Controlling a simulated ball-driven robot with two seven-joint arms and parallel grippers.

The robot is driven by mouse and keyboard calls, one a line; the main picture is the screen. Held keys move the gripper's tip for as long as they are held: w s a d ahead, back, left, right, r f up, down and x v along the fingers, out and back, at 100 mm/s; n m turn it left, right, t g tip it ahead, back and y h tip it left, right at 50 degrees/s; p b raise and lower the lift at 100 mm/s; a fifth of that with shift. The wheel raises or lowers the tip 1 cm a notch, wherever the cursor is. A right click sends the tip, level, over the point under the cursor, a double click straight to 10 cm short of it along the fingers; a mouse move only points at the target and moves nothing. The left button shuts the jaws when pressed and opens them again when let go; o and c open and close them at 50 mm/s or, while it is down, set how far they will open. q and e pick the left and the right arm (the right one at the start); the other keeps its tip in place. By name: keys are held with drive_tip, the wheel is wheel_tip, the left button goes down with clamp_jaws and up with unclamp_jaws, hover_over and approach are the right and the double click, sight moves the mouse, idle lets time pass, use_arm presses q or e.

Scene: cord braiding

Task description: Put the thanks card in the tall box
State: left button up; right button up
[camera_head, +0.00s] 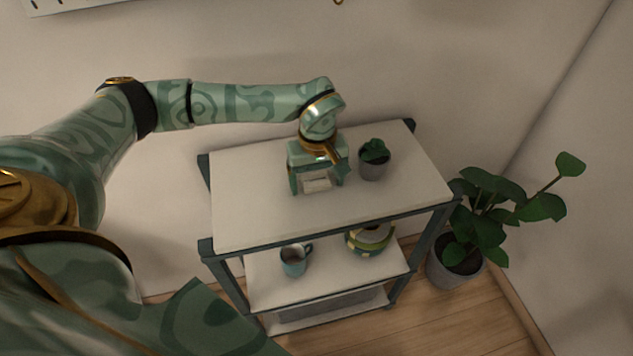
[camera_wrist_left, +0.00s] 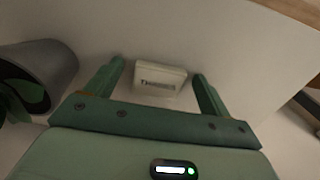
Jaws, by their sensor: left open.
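The thanks card (camera_wrist_left: 160,79) is a small white piece with dark lettering on one edge, on the white top of the cart. It also shows in the head view (camera_head: 318,184), partly hidden by my gripper. My left gripper (camera_head: 319,180) is over it, pointing down, with its two green fingers open. In the left wrist view the fingers (camera_wrist_left: 158,71) stand on either side of the card, with gaps between. My right gripper is not in view. I cannot make out a tall box in these views.
A small potted plant (camera_head: 374,163) stands just right of my left gripper. The cart's top (camera_head: 260,215) is otherwise clear. Its lower shelf holds a blue-grey mug (camera_head: 294,262) and a yellow-green rounded object (camera_head: 370,240). A large potted plant (camera_head: 457,268) stands right of the cart.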

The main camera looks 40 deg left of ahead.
use_arm(q)
drive_tip(key=shift+r, duration=0.1)
drive_tip(key=c, duration=1.1)
